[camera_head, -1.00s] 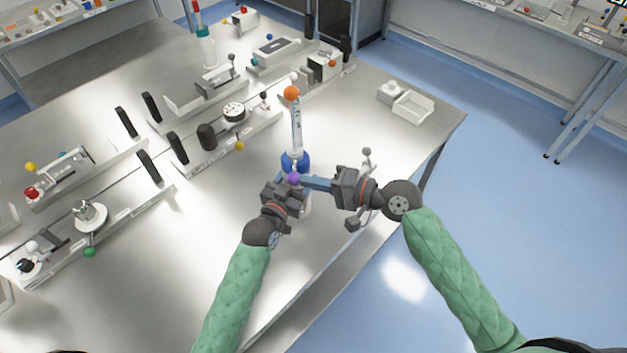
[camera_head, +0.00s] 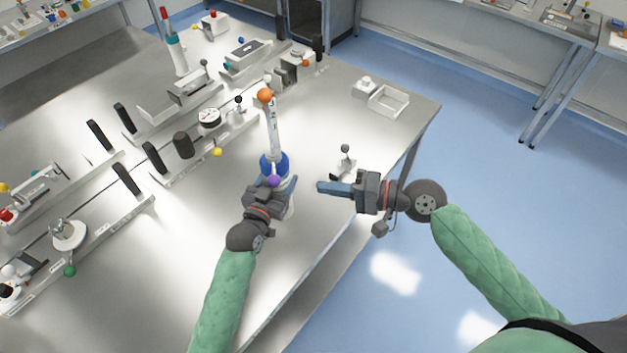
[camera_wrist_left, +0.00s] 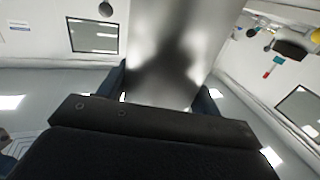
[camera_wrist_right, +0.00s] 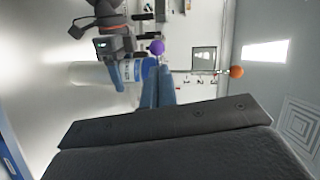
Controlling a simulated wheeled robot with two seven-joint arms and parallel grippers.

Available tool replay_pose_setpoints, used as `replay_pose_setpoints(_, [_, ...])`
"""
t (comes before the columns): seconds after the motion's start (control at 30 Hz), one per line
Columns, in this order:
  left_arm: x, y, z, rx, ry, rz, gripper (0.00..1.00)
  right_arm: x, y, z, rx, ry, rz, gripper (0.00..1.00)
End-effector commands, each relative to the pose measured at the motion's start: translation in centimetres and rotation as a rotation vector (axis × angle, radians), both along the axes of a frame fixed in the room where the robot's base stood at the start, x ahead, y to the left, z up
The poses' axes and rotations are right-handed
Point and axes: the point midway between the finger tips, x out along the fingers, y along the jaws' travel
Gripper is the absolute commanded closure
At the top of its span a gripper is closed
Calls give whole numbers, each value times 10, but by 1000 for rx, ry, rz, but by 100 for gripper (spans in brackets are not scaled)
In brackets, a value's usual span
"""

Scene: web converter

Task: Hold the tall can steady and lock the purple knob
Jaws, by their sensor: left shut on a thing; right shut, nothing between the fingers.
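The tall can stands upright near the table's front edge, with a blue band (camera_head: 272,164), a narrow pale upper column (camera_head: 273,127) and an orange ball (camera_head: 265,95) on top. In the right wrist view the purple knob (camera_wrist_right: 157,47) shows beyond the fingertips (camera_wrist_right: 160,72).
A small grey fixture with a black ball (camera_head: 344,160) stands behind my right gripper. A white open tray (camera_head: 388,101) is at the table's right corner. Racks with several devices (camera_head: 209,118) fill the left and back.

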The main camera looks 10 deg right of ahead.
Motion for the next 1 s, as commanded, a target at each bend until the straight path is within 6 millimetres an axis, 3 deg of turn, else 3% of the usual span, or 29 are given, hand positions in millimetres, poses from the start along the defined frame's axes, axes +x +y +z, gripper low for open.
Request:
replay_pose_setpoints(0.2, [-1, 0, -6, 3, 8, -2, 83, -20, -22, 2, -2, 2, 0, 100])
replay_pose_setpoints(0.4, [-1, 0, -5, 3, 8, -2, 83, -30, -32, 5, 0, 0, 0, 100])
replay_pose_setpoints(1.0, [-1, 0, -5, 4, 7, -1, 83, -32, -35, 6, 1, 1, 0, 100])
